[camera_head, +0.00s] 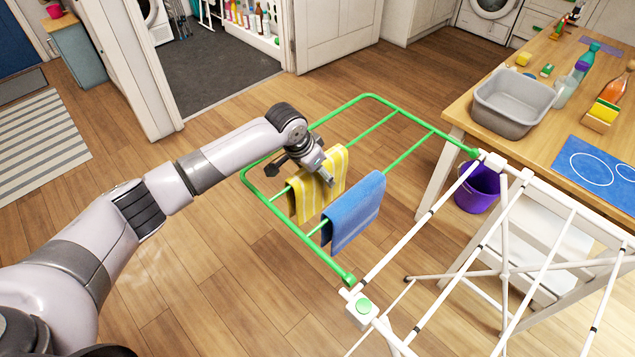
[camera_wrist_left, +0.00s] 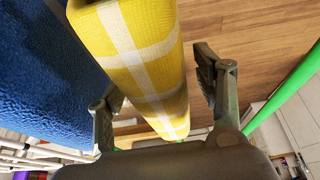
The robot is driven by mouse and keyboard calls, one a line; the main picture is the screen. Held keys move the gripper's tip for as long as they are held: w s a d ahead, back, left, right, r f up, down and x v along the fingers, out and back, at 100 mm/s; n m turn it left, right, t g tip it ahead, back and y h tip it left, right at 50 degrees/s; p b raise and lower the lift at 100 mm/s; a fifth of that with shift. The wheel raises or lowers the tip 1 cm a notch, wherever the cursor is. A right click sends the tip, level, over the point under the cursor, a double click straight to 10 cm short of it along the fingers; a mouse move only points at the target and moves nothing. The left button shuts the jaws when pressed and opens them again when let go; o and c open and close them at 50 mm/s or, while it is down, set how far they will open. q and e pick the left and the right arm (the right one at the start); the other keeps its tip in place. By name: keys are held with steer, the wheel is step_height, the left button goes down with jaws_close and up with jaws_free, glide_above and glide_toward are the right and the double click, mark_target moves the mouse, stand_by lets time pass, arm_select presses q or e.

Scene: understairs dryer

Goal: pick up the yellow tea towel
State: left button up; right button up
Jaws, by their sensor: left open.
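The yellow tea towel (camera_head: 333,172) with white stripes hangs folded over a rail of the drying rack's green wing (camera_head: 370,98). My left gripper (camera_head: 318,177) is at the towel's near upper part. In the left wrist view the yellow tea towel (camera_wrist_left: 140,55) passes between the two open fingers of my left gripper (camera_wrist_left: 160,90), with a gap visible on the right side. I cannot tell whether the left finger touches it. My right gripper is not in view.
A blue towel (camera_head: 355,212) hangs close beside the yellow one; it also shows in the left wrist view (camera_wrist_left: 45,75), next to the left finger. The white rack frame (camera_head: 430,217) stands to the right. A table with a grey basin (camera_head: 513,102) and a purple bucket (camera_head: 478,188) are behind it.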

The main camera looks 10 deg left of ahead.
arm_select(q)
steer(key=shift+c, duration=0.3)
jaws_close()
stand_by(0.6)
